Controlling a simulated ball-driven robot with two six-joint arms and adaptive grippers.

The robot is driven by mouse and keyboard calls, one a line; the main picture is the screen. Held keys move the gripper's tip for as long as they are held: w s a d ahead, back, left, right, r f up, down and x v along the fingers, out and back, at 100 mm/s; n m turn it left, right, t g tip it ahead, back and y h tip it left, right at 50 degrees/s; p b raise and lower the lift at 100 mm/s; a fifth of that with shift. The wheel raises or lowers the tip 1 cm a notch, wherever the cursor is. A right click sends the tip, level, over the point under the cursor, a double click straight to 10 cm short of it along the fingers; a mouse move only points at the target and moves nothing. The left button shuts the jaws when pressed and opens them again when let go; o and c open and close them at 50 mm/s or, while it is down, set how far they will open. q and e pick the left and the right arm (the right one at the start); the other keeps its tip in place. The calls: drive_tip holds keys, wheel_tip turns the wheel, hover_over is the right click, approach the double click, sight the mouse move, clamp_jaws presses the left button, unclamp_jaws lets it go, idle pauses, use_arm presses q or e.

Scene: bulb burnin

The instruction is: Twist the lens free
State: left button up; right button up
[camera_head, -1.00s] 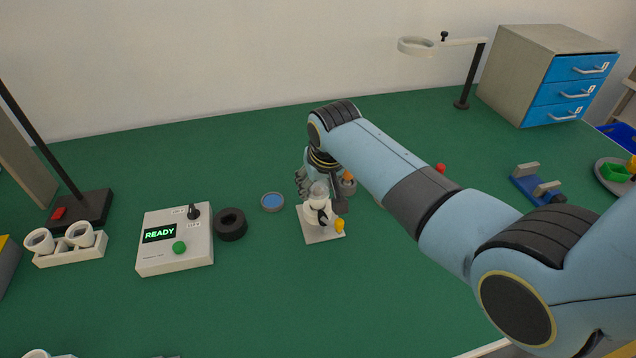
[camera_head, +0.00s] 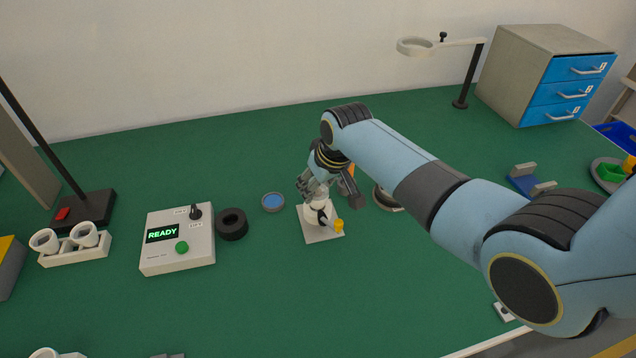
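A small white lamp-like fixture (camera_head: 318,214) with a yellow knob (camera_head: 339,226) stands on a square pale plate (camera_head: 322,236) mid-table. My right gripper (camera_head: 318,192) is directly over its top, with its fingers close around or against the upper part. The fingers overlap that part, so I cannot tell whether they grip it. I cannot make out a separate lens on the fixture. A round dish with a blue face (camera_head: 273,202) lies to its left. My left gripper is not in view.
A control box (camera_head: 178,240) reading READY and a black ring (camera_head: 232,224) stand to the left. A holder with white sockets (camera_head: 75,246) is farther left. A dark round object (camera_head: 388,199) sits just right of the fixture. The green table in front is mostly clear.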

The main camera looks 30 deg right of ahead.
drive_tip(key=shift+n+y, duration=0.4)
drive_tip(key=shift+n, duration=1.2)
drive_tip(key=shift+n+g+y, duration=0.5)
drive_tip(key=shift+n+y, duration=0.2)
drive_tip(key=shift+n, duration=0.7)
drive_tip(key=shift+f, duration=0.1)
